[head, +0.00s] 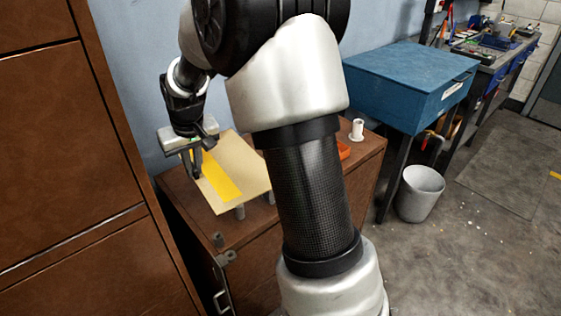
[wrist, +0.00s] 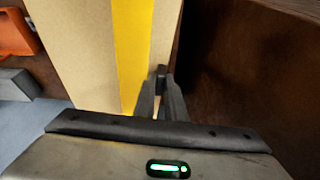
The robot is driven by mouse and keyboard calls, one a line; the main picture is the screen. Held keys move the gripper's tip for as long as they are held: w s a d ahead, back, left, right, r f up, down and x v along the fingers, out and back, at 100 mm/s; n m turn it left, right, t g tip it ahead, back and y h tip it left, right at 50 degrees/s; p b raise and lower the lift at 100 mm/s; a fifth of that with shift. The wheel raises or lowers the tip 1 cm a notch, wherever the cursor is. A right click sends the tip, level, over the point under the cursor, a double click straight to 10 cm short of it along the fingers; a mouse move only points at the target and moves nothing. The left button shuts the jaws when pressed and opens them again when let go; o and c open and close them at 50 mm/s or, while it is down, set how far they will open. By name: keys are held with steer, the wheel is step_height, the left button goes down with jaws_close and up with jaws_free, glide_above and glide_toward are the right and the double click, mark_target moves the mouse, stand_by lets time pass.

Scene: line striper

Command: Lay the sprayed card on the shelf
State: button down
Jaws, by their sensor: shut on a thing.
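The sprayed card (head: 243,163) is a tan sheet with a yellow stripe along it. It also fills the upper left of the wrist view (wrist: 75,45). My gripper (head: 197,174) is shut on the card's edge near the stripe, and its fingers (wrist: 162,78) show against the card in the wrist view. The card is over the top of a low brown cabinet (head: 205,212), with short grey posts (head: 240,212) showing below its near edge. I cannot tell whether it touches the posts. No separate shelf is clearly seen.
A tall brown cabinet (head: 60,130) stands close on the left. A white spool (head: 357,129) and an orange thing (head: 344,151) are on the low cabinet's right part, partly behind my arm. A blue cabinet (head: 405,85) and a bucket (head: 420,192) are to the right.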

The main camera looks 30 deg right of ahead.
steer(key=w+a+f, duration=0.2)
steer(key=w+a, duration=0.1)
steer(key=w, duration=0.6)
steer(key=n+b, duration=0.1)
glide_above(183, 199)
steer(key=s, duration=0.2)
step_height(183, 199, down, 8)
steer(key=shift+w+d+f+b, duration=0.15)
steer(key=shift+f+b, duration=0.25)
steer(key=shift+f, duration=2.3)
steer(key=shift+w+a+f+b, duration=0.1)
steer(key=shift+f+b, duration=0.3)
steer(key=shift+f, duration=2.25)
steer(key=shift+f, duration=0.15)
steer(key=c, duration=1.8)
jaws_free()
